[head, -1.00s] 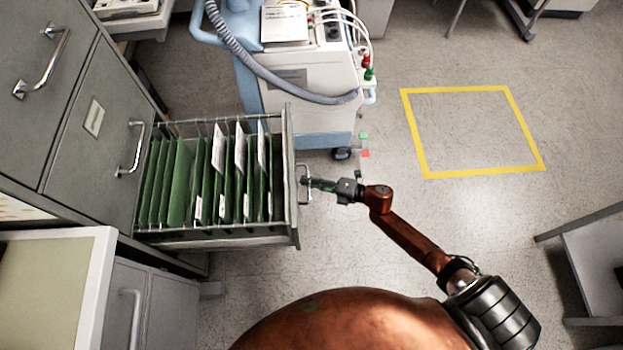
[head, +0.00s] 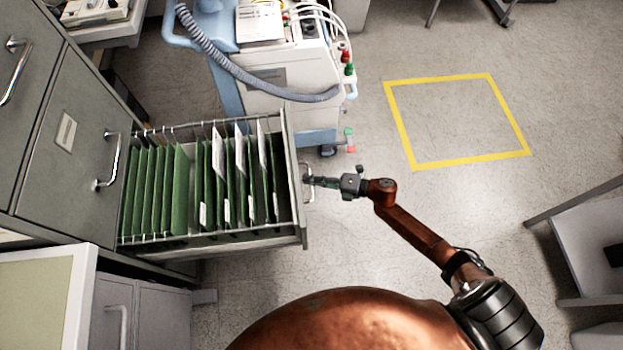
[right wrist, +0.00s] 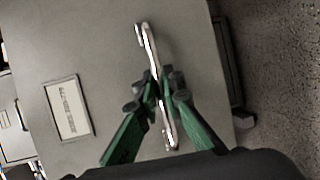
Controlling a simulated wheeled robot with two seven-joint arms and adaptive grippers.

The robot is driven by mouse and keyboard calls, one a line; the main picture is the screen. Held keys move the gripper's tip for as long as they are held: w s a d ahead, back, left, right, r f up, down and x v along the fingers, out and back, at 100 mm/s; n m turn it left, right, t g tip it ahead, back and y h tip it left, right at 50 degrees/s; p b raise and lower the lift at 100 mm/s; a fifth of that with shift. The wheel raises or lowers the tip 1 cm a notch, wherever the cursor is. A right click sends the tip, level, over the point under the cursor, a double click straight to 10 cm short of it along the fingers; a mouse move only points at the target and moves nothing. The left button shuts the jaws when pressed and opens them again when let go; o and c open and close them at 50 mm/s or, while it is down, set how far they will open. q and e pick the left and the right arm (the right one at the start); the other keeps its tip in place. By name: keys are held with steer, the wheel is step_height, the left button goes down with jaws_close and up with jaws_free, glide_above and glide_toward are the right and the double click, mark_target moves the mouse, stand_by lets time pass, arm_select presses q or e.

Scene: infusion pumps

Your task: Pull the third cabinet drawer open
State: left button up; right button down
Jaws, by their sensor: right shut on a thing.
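The cabinet drawer (head: 291,185) stands well out from the grey filing cabinet (head: 75,150) in the head view, with green hanging folders (head: 160,190) inside. Its metal handle (head: 307,182) is on the front face. My right gripper (head: 314,181) is shut on this handle. In the right wrist view, the green fingers (right wrist: 163,90) sit on either side of the handle bar (right wrist: 153,60), against the grey drawer front (right wrist: 90,50) with its label plate (right wrist: 69,108). My left gripper is not in view.
A white and blue medical cart (head: 285,110) with a grey hose stands just behind the drawer. A pale-topped cabinet (head: 85,290) is at the lower left. A grey table (head: 590,245) is at the right. The floor around the yellow square (head: 400,125) is clear.

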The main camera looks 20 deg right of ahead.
steer(key=c, duration=2)
jaws_free()
steer(key=shift+s+f, duration=0.1)
steer(key=shift+c, duration=0.2)
steer(key=shift+d, duration=0.1)
steer(key=v, duration=1.2)
